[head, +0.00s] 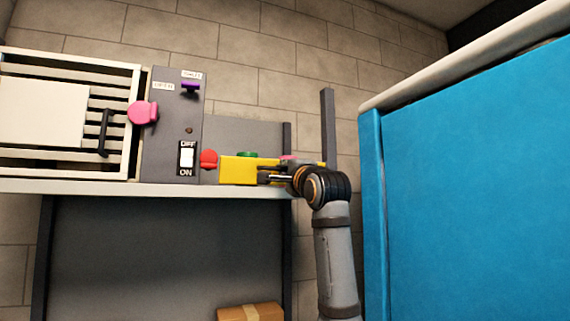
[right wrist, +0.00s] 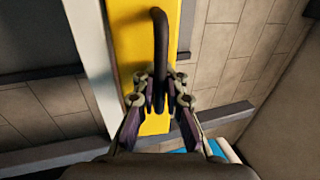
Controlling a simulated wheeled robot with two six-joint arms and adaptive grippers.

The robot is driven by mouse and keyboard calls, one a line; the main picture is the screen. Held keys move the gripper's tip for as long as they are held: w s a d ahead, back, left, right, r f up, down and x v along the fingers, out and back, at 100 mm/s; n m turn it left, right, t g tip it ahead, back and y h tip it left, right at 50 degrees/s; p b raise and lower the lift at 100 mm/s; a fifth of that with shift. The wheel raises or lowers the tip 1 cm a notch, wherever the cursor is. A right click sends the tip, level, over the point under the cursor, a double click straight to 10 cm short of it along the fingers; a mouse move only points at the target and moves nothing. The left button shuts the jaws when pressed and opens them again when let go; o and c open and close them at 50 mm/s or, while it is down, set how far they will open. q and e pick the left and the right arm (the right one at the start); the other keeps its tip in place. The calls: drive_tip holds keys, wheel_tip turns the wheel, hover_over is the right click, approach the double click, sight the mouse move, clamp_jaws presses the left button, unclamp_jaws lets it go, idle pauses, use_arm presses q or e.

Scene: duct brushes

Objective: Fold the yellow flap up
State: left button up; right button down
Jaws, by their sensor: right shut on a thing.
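The yellow flap (right wrist: 140,40) shows in the right wrist view as a long yellow panel with a dark curved handle (right wrist: 160,40). In the head view, yellow surfaces (head: 236,172) show at the right part of the shelf, partly hidden by my right gripper (head: 264,174); I cannot tell there which part is the flap. In the right wrist view my right gripper (right wrist: 160,88) has its fingers on both sides of the handle, shut on it. My left gripper is not in view.
A grey panel (head: 165,150) with an OFF/ON switch and a slatted cream unit (head: 70,155) stand left on the shelf (head: 150,188). Red (head: 208,159) and green (head: 247,154) knobs are near the yellow part. A large blue body (head: 470,190) closes off the right side.

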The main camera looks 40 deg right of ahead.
drive_tip(key=shift+w+r+g+p, duration=0.15)
drive_tip(key=shift+r+g+p, duration=0.2)
drive_tip(key=shift+r+g, duration=0.2)
drive_tip(key=shift+w+f, duration=0.15)
drive_tip(key=shift+f, duration=0.1)
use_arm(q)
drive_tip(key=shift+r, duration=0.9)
use_arm(e)
drive_tip(key=c, duration=1.4)
unclamp_jaws()
drive_tip(key=v, duration=1.2)
drive_tip(key=shift+d+r, duration=0.1)
drive_tip(key=shift+r, duration=0.05)
